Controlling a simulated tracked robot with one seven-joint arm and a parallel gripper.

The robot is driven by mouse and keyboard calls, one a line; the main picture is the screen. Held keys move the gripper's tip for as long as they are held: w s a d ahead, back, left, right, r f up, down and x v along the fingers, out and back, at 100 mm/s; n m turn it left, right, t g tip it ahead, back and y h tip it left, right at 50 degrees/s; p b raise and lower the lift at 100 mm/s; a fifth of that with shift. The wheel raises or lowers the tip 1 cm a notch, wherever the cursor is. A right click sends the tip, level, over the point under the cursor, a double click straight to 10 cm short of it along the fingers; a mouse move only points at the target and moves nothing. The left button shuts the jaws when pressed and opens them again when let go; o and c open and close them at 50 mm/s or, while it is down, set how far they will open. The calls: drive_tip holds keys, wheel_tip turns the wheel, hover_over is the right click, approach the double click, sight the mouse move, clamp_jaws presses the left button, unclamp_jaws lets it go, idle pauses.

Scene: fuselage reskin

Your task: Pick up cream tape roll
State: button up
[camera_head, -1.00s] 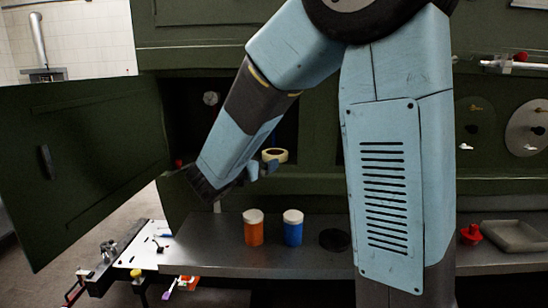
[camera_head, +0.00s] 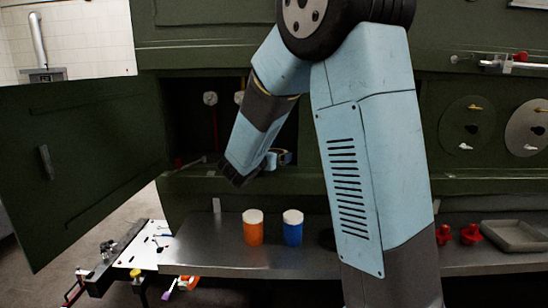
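What seems to be the cream tape roll (camera_head: 284,152) shows only as a small pale edge inside the open compartment, behind my light-blue and dark wrist. My gripper (camera_head: 276,160) is beside it at the compartment opening, pointing inward. Its fingertips are small and mostly covered by the wrist and the roll's edge. I cannot tell whether the fingers are around the roll, touching it or apart from it.
The green compartment door (camera_head: 85,165) stands open at left. Below, a grey metal shelf (camera_head: 205,255) carries an orange jar (camera_head: 253,230) and a blue jar (camera_head: 293,230) with white lids. Red parts (camera_head: 470,235) and a grey tray (camera_head: 515,236) are at right.

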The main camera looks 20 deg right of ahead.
drive_tip(key=shift+d, duration=0.1)
drive_tip(key=shift+c, duration=0.3)
drive_tip(key=c, duration=0.7)
